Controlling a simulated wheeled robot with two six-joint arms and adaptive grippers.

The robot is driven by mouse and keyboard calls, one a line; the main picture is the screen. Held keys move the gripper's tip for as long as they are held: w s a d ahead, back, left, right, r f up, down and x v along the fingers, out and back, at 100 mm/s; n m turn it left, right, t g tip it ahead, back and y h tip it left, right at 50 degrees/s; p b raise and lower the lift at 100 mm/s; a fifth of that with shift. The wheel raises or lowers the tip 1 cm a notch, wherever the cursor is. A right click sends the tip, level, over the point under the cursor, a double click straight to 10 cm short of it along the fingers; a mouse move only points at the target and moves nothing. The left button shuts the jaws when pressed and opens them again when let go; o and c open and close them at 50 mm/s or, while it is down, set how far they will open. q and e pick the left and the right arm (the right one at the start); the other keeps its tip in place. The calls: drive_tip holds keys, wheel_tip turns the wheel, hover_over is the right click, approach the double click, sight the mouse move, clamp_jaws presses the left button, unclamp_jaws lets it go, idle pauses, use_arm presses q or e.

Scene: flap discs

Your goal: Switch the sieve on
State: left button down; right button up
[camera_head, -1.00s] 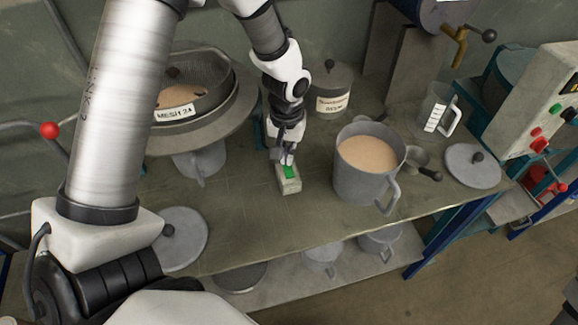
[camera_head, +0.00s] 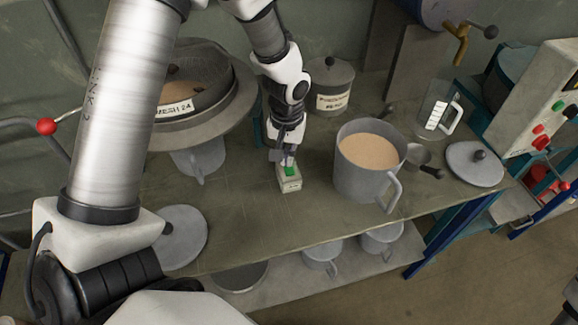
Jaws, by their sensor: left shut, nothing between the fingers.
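The sieve (camera_head: 200,112), a round grey pan labelled MESH 24 with tan powder in it, stands at the back left, partly hidden behind my left arm. A small pale switch box (camera_head: 290,184) with a green button (camera_head: 290,171) sits on the bench, right of the sieve. My left gripper (camera_head: 287,163) points down at the green button, shut and empty. Its fingertips are at or just above the button and cover part of it; I cannot tell whether they touch. My right gripper is not in view.
A large grey pot (camera_head: 361,180) of tan powder stands close right of the switch box. A lidded, labelled jar (camera_head: 331,78) is behind. A lid (camera_head: 184,232) lies front left, another (camera_head: 474,165) at right. The bench in front of the box is clear.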

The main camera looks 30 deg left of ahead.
use_arm(q)
drive_tip(key=shift+f, duration=0.3)
wheel_tip(320, 180, up, 7)
drive_tip(key=p, duration=0.6)
idle(0.4)
